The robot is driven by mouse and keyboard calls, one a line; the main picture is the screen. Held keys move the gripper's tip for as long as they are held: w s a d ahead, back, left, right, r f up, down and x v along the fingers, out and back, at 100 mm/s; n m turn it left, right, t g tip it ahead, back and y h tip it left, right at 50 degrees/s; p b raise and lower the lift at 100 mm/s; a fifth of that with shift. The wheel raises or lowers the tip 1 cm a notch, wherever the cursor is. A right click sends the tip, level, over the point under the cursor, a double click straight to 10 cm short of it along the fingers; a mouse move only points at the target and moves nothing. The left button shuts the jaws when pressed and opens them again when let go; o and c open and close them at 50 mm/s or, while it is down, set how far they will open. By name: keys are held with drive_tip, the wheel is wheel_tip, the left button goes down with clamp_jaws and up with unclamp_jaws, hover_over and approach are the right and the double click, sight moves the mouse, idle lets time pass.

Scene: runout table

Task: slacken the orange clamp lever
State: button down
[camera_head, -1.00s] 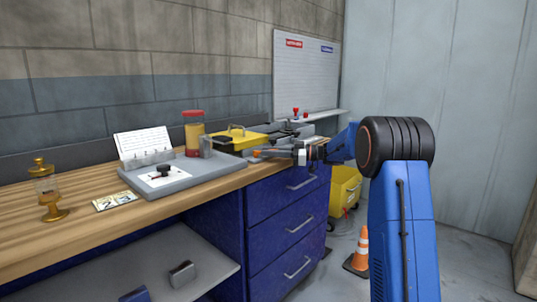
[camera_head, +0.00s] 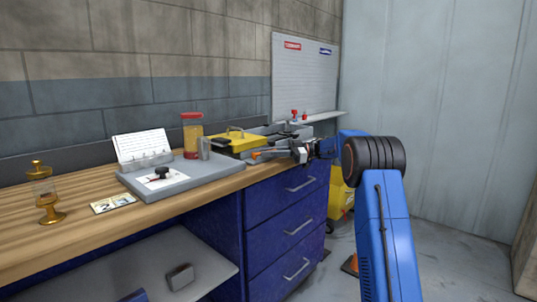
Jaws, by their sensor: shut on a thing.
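The orange clamp lever (camera_head: 257,154) shows as a small orange piece near the front edge of the bench, right of the grey tray. My gripper (camera_head: 265,154) reaches in from the right, low over the bench, and its jaws are shut on the lever. The fingers hide most of the lever and of whatever it is fixed to. The lever's exact angle is too small to tell.
A yellow piece with a handle (camera_head: 236,138) sits close behind my gripper. The grey tray (camera_head: 190,181) holds a card and a small dark knob. A red-topped jar (camera_head: 192,136) and a brass oiler (camera_head: 46,195) stand on the wooden bench (camera_head: 95,240). Blue drawers (camera_head: 290,205) lie below.

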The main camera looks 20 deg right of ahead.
drive_tip(key=c, duration=1.8)
unclamp_jaws()
drive_tip(key=shift+o, duration=0.2)
drive_tip(key=s+d, duration=0.2)
drive_tip(key=d, duration=1.5)
drive_tip(key=shift+d, duration=0.15)
drive_tip(key=shift+w, duration=0.1)
